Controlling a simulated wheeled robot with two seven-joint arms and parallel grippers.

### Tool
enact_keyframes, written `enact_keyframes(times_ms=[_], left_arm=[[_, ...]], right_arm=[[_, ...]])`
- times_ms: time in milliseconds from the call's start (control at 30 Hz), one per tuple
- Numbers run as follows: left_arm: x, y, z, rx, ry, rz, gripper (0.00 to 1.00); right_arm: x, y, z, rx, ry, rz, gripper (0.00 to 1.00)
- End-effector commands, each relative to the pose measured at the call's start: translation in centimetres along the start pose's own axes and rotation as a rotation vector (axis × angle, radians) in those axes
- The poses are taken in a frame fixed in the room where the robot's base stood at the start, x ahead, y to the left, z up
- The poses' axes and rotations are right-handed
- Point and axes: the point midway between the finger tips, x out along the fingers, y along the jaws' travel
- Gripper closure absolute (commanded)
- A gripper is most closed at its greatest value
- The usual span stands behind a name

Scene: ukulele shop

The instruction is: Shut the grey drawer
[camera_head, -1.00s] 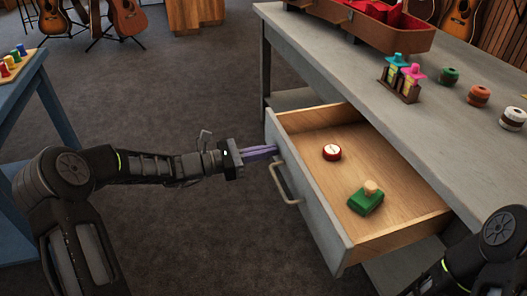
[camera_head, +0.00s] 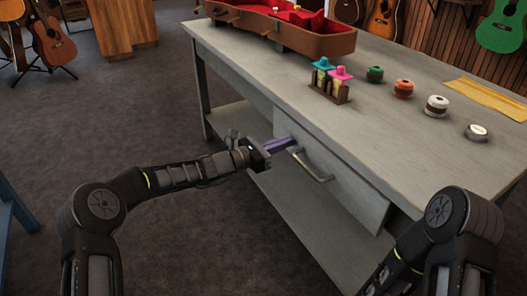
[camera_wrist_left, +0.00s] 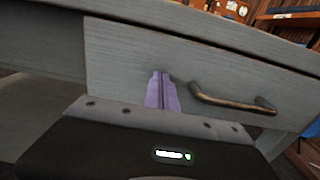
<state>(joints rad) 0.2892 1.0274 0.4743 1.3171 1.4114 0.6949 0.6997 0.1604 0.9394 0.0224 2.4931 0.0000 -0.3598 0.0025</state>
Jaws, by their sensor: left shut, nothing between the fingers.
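The grey drawer (camera_head: 345,180) is in the workbench, its front close under the tabletop edge; its inside is no longer visible. Whether a small gap is left I cannot tell. Its metal handle (camera_head: 312,166) is on the front, and it also shows in the left wrist view (camera_wrist_left: 232,100). My left gripper (camera_head: 284,145) is shut and empty, its purple fingertips at the drawer front, left of the handle. In the left wrist view the fingertips (camera_wrist_left: 160,77) point at the front and seem to touch it. My right arm shows at lower right, but its gripper is out of view.
The grey workbench (camera_head: 400,130) holds a red-lined case (camera_head: 325,37), a small rack with pink and teal hats (camera_head: 330,85), and several round spools, one of them orange (camera_head: 403,88). Open floor lies left of the bench. Guitars stand at the back.

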Motion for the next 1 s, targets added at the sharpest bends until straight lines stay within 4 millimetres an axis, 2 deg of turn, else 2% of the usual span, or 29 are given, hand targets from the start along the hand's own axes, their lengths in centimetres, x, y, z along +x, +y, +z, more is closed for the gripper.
enact_keyframes(times_ms=[100, 300, 767, 1000], left_arm=[[1.9, 0.0, 0.0, 0.001, -0.001, 0.000, 1.00], [3.3, 0.1, 0.0, 0.001, 0.000, 0.002, 1.00], [3.6, 0.1, 0.3, 0.000, -0.003, 0.005, 1.00], [2.9, 0.4, 0.5, 0.000, -0.004, 0.003, 1.00]], right_arm=[[0.1, 0.1, -0.1, 0.001, 0.001, 0.001, 0.60], [0.2, 0.1, -0.1, 0.001, 0.002, 0.001, 0.60], [0.1, 0.1, -0.1, 0.001, 0.002, 0.001, 0.60], [-0.1, 0.0, 0.0, 0.000, 0.000, 0.000, 0.60]])
